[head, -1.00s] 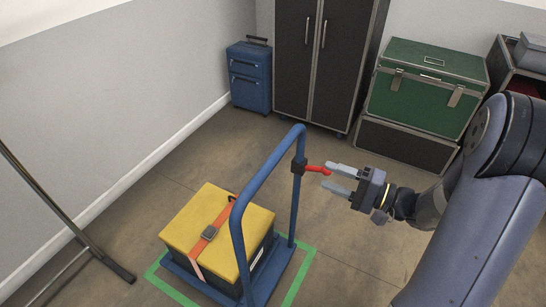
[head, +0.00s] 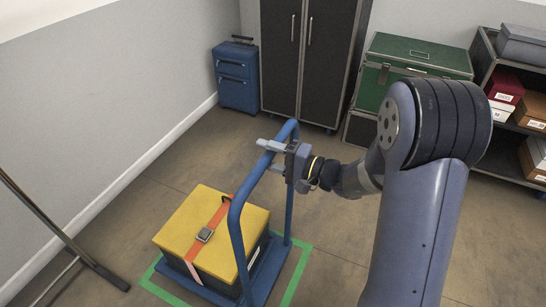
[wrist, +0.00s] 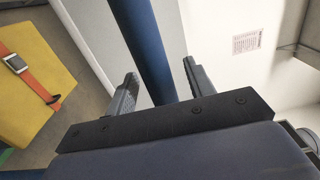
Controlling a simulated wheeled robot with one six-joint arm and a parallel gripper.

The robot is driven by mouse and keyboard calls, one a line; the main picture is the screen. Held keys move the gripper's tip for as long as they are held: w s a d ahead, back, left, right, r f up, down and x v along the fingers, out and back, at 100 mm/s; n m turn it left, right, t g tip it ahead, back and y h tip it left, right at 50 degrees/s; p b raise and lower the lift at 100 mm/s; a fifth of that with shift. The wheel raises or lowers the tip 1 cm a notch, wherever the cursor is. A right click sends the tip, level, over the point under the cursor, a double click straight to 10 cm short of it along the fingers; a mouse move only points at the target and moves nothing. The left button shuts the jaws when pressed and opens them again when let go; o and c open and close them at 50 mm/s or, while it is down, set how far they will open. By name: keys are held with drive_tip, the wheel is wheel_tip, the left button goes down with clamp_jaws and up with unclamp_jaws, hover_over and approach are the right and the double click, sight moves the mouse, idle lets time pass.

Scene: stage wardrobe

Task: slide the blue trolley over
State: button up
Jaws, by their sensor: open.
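The blue trolley (head: 240,243) stands on the floor with an upright U-shaped tube handle. On its deck is a dark box with a yellow lid (head: 190,218), held by an orange strap (head: 218,217) with a buckle.
Green tape (head: 298,272) outlines the floor around the trolley. A metal stand (head: 55,232) is at left. A blue suitcase (head: 237,78), dark wardrobe (head: 305,60), green trunk (head: 395,65) and shelf (head: 515,95) line the back. Floor right of the trolley is clear.

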drive_tip(key=shift+c, duration=0.3)
clamp_jaws()
idle(1.0)
